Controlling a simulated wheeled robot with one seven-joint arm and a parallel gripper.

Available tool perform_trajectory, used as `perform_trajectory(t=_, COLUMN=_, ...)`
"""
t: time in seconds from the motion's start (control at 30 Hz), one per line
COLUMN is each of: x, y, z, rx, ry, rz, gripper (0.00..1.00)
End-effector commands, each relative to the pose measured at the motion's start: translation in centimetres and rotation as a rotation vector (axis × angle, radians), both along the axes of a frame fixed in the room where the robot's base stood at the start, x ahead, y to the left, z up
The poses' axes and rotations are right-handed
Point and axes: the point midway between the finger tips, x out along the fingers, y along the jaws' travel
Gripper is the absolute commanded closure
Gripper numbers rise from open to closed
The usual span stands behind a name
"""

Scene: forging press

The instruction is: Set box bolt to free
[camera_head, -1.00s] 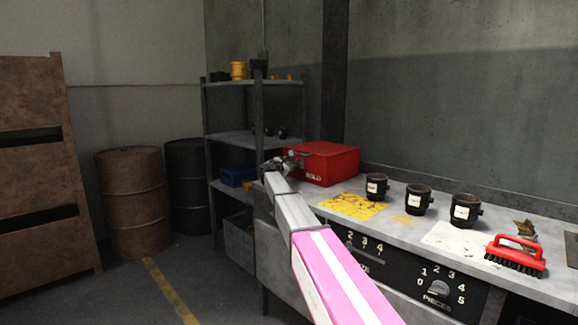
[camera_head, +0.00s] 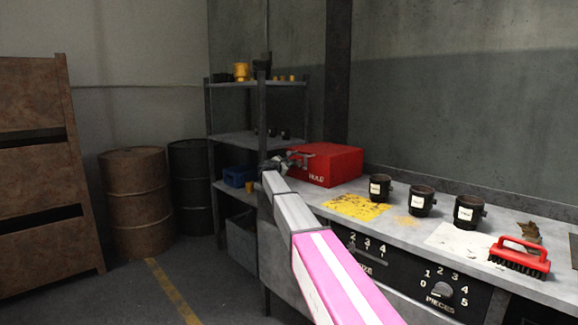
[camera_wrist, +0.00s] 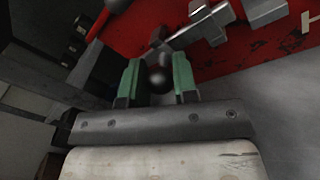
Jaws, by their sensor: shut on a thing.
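The red box (camera_head: 332,165), marked HOLD, sits at the far left end of the bench. Its metal bolt (camera_head: 297,157) is on the side that faces my arm. In the wrist view the bolt's grey metal parts (camera_wrist: 222,22) cross the red box face (camera_wrist: 235,55). My gripper (camera_wrist: 158,78) has its two green-padded fingers on either side of a dark round knob (camera_wrist: 158,77), shut on it. In the head view my gripper (camera_head: 278,163) is small and partly hidden by my arm at the box's left edge.
Several dark labelled cups (camera_head: 422,201) stand on the bench (camera_head: 400,232), with a red brush (camera_head: 520,256) at the right. Drums (camera_head: 137,203) are further left. Open floor lies left of the bench.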

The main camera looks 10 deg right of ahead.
Motion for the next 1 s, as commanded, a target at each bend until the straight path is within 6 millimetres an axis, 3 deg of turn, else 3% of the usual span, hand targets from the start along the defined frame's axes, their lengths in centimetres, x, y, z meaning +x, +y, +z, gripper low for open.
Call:
perform_trajectory(t=0.03, x=0.5, y=0.3, z=0.1, rx=-0.001, ry=-0.001, rz=0.011, gripper=1.0)
perform_trajectory(t=0.07, x=0.5, y=0.3, z=0.1, rx=-0.001, ry=-0.001, rz=0.012, gripper=0.63)
perform_trajectory(t=0.1, x=0.5, y=0.3, z=0.1, rx=-0.001, ry=-0.001, rz=0.012, gripper=0.5)
perform_trajectory(t=0.57, x=-0.3, y=0.7, z=0.1, rx=0.0, ry=0.0, rz=0.008, gripper=0.48)
perform_trajectory(t=1.0, x=-5.6, y=5.5, z=0.0, rx=-0.001, ry=-0.001, rz=0.01, gripper=0.48)
